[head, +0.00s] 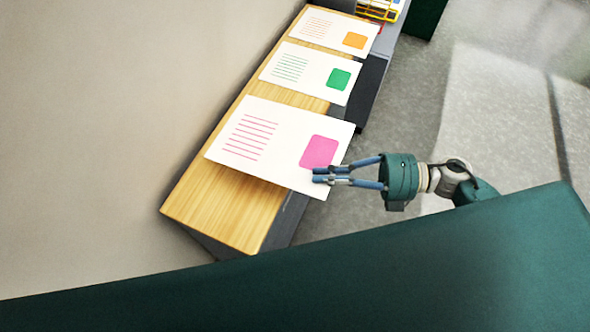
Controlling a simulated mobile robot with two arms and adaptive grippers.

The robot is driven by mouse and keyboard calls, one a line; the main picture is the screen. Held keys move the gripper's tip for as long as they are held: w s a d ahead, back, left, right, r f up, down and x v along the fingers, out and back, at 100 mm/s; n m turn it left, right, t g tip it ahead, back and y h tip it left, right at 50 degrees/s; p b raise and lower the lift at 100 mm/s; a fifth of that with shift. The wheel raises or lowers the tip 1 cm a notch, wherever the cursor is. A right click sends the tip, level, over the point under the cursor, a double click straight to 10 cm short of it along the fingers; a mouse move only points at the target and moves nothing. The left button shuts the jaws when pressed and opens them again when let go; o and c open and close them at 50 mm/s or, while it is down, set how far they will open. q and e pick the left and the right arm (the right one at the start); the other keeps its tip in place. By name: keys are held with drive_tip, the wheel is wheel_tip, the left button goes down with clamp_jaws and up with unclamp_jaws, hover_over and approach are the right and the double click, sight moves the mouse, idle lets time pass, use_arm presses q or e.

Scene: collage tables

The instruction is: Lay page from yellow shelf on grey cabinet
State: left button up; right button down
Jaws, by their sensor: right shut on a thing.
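My right gripper (318,175) comes in from the right and is shut on the edge of a white page with pink lines and a pink square (270,140). This page is over the near part of the grey cabinet's wooden top (215,205) and sticks out past its right edge. A shadow shows under it; I cannot tell whether any of it touches the top. A page with a green square (312,72) and a page with an orange square (335,30) lie farther along the top. My left gripper is not in view.
A yellow rack, perhaps the yellow shelf (380,9), is partly cut off at the top edge. A plain wall (100,120) runs along the cabinet's left side. Bare wood is free at the cabinet's near end. Grey floor (430,110) is open on the right.

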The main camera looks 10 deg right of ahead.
drive_tip(key=shift+d+f+b, duration=0.3)
drive_tip(key=shift+f+b, duration=0.1)
drive_tip(key=shift+f, duration=0.1)
drive_tip(key=w+a+f+b, duration=0.4)
drive_tip(key=a+f+b, duration=0.2)
drive_tip(key=f+b, duration=0.2)
wheel_tip(320, 180, down, 2)
drive_tip(key=shift+w+f+b, duration=0.1)
drive_tip(key=shift+w+b, duration=0.15)
drive_tip(key=shift+b, duration=0.15)
drive_tip(key=c, duration=1.1)
unclamp_jaws()
drive_tip(key=shift+f, duration=0.1)
drive_tip(key=shift+f+b, duration=1.25)
drive_tip(key=shift+f, duration=0.05)
